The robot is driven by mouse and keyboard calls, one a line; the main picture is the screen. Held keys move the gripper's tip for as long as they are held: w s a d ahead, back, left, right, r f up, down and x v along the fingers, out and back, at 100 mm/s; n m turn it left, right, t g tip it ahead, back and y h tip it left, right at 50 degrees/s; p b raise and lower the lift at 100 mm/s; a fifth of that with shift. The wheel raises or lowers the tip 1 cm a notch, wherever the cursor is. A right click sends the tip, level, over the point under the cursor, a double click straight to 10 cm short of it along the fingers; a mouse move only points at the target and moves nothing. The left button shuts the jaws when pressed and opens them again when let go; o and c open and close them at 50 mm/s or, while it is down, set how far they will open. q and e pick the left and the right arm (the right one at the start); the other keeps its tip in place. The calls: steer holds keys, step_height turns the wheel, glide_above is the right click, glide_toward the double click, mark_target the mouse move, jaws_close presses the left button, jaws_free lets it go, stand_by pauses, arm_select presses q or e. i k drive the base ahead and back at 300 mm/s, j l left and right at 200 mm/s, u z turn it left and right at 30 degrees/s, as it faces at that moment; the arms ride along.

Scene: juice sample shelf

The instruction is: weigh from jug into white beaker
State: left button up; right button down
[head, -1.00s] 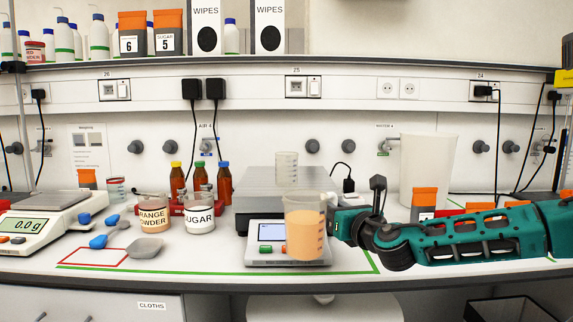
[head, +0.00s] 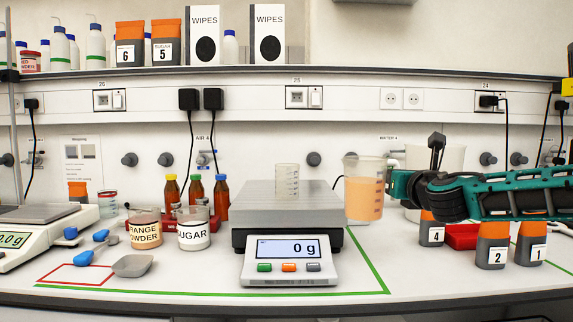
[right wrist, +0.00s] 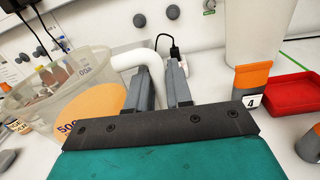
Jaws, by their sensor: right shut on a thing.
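The jug (head: 365,197) is clear plastic with orange liquid in it. My right gripper (head: 397,187) is shut on its handle and holds it in the air, about upright, to the right of the scale. In the right wrist view the white jug handle (right wrist: 135,58) lies between the fingers of the right gripper (right wrist: 165,80). The white beaker (head: 287,180), pale and translucent with markings, stands on the pan of the balance (head: 285,205). The balance display (head: 289,249) reads 0 g. My left gripper is not in view.
An orange powder jar (head: 145,232), a sugar jar (head: 194,234) and several brown bottles (head: 196,195) stand left of the balance. Blue-handled scoops (head: 92,255) lie near the red outline. Orange-lidded containers (head: 491,246) and a red tray (head: 461,236) stand at right.

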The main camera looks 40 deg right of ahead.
mark_target(286, 174)
steer(key=i+l, duration=0.65)
steer(key=l, duration=0.1)
